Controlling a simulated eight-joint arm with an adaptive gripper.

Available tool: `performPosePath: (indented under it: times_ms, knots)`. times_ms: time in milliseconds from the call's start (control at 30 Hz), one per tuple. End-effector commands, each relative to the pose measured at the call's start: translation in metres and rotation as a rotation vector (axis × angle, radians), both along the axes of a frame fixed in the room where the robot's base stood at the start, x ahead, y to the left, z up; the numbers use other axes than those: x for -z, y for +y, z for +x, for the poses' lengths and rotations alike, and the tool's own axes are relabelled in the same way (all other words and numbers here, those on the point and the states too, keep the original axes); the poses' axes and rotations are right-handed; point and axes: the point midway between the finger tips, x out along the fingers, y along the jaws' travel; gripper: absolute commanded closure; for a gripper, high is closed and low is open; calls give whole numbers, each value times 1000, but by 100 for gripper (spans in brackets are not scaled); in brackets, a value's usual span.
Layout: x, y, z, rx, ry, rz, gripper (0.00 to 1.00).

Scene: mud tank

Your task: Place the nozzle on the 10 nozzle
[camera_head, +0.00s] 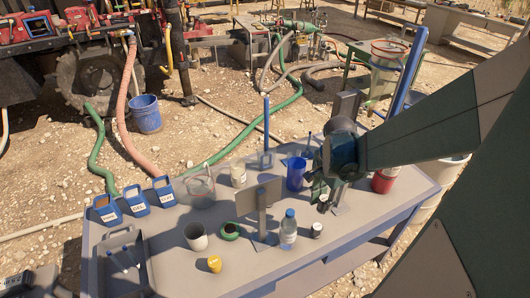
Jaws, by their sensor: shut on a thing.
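My gripper (322,192) is at the end of my arm, over the right part of the grey table. It is shut on a small dark piece, the nozzle (323,206), which is mostly covered by the fingers. Three blue holders with white labels stand in a row at the table's left: a front one (107,210), a middle one (136,200) and a rear one (163,192). Their labels are too small to read, so I cannot tell which one is the 10 nozzle. A small dark cylinder with a light top (317,230) stands on the table below my gripper.
On the table (185,270) are a grey upright plate (258,198), a clear bottle (289,230), a green tape roll (230,231), a white cup (195,237), a yellow-capped jar (214,264), a blue cup (296,173), a red-and-white container (383,181) and a grey tray (123,262).

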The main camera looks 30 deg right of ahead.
Motion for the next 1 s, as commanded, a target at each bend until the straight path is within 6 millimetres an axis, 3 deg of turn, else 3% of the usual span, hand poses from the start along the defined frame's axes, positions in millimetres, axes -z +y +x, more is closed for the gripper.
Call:
performPosePath:
  times_ms: [567,1000]
  knots:
    - [7,0,0,0,0,0,89]
    - [49,0,0,0,0,0,89]
